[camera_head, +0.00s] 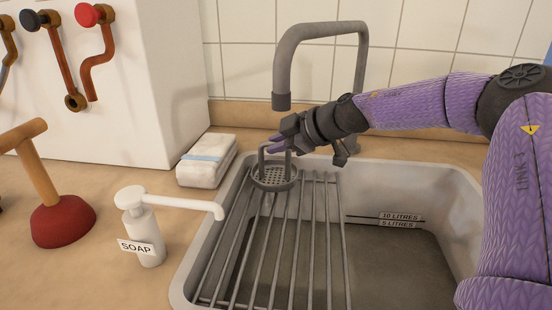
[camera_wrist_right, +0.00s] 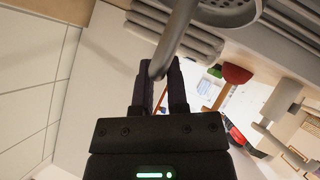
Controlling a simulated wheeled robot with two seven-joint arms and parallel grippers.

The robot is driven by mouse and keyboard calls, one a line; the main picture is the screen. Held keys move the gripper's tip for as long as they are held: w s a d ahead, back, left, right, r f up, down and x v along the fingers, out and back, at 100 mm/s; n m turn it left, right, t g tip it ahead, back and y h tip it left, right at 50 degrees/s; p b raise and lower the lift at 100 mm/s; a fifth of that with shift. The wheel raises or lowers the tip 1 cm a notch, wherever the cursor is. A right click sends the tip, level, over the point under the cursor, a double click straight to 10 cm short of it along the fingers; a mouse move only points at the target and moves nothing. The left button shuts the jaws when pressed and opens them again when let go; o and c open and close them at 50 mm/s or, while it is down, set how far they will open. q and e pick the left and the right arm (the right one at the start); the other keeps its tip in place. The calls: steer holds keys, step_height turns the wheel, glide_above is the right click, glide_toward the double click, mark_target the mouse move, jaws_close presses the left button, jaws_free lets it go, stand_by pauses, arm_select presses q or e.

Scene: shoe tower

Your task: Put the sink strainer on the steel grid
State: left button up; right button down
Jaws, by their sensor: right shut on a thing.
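The sink strainer (camera_head: 274,179) is a grey perforated disc with a tall loop handle. It is at the far end of the steel grid (camera_head: 268,250), which lies over the left part of the sink. The strainer looks level and on or just above the bars; I cannot tell if it touches them. My right gripper (camera_head: 277,146) is shut on the strainer's handle. In the right wrist view the handle passes between the fingertips (camera_wrist_right: 159,72), and part of the perforated disc shows at the top. My left gripper is not in view.
The sink (camera_head: 455,185) has an open basin right of the grid, with litre marks on its wall. The tap (camera_head: 284,75) rises behind the strainer. A soap dispenser (camera_head: 148,238), a wrapped white pack (camera_head: 207,162) and a red plunger (camera_head: 62,220) stand left of the sink.

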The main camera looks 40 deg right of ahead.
steer(key=shift+f, duration=0.9)
steer(key=shift+r, duration=0.2)
steer(key=shift+f, duration=0.1)
steer(key=c, duration=0.6)
jaws_free()
steer(key=shift+c, duration=0.2)
arm_select(q)
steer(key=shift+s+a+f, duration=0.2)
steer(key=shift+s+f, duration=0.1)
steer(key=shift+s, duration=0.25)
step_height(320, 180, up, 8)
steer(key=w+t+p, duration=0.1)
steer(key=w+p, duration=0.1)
steer(key=p, duration=0.6)
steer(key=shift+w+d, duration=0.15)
arm_select(e)
steer(key=v, duration=1.2)
